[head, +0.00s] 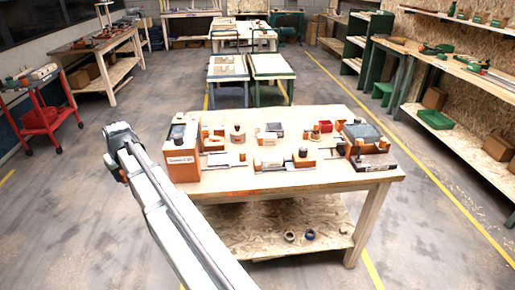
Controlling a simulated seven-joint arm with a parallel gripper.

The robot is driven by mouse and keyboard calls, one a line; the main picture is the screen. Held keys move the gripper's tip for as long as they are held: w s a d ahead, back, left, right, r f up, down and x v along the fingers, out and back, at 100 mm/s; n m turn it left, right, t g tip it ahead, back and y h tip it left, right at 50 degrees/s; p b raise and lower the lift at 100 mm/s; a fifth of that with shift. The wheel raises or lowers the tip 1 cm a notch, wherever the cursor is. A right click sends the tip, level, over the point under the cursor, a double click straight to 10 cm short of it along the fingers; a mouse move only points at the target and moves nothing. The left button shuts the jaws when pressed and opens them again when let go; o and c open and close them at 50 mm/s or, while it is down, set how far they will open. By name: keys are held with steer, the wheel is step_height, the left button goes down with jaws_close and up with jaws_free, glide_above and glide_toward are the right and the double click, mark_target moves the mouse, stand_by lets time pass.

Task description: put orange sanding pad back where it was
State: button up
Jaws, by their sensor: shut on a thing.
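My arm reaches from the bottom edge of the head view up to the left of the near workbench. My gripper (115,168) is at its far end, small and partly hidden by my own wrist. It is shut on a small orange and dark thing, which looks like the orange sanding pad (118,175); its shape is hard to make out. It is over the floor in the picture, left of the bench and apart from it. Several orange blocks and holders stand on the workbench (290,182); which spot belongs to the pad I cannot tell.
A labelled orange and white box (183,160) stands at the bench's left edge, nearest my arm. A dark-topped orange unit (366,140) stands at the right. The bench's front strip is bare. A red cart (38,118) is at the far left.

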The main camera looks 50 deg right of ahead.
steer(key=w+d+r, duration=0.4)
steer(key=d, duration=0.4)
steer(key=w+d+r, duration=0.3)
steer(key=d+r, duration=0.1)
steer(key=d, duration=0.5)
steer(key=s+d, duration=0.1)
steer(key=d, duration=0.4)
steer(key=d+r+m, duration=0.1)
steer(key=d, duration=0.5)
steer(key=s+d+m, duration=0.1)
steer(key=d, duration=0.4)
steer(key=shift+s+d+r+h, duration=0.25)
steer(key=shift+s+d+h, duration=0.05)
steer(key=shift+d+h, duration=0.1)
steer(key=s+d+f+m+g+h, duration=0.1)
steer(key=s+d+f+m, duration=0.4)
steer(key=s+d, duration=1.1)
steer(key=s+d+f+m+h, duration=0.15)
steer(key=s+d+f, duration=0.45)
steer(key=s+d, duration=1.05)
steer(key=shift+m, duration=0.25)
steer(key=shift+w+d+f, duration=0.1)
steer(key=shift+f, duration=2.25)
steer(key=shift+w+d+f, duration=0.1)
steer(key=shift+f, duration=2.25)
steer(key=shift+f, duration=0.1)
steer(key=o, duration=1)
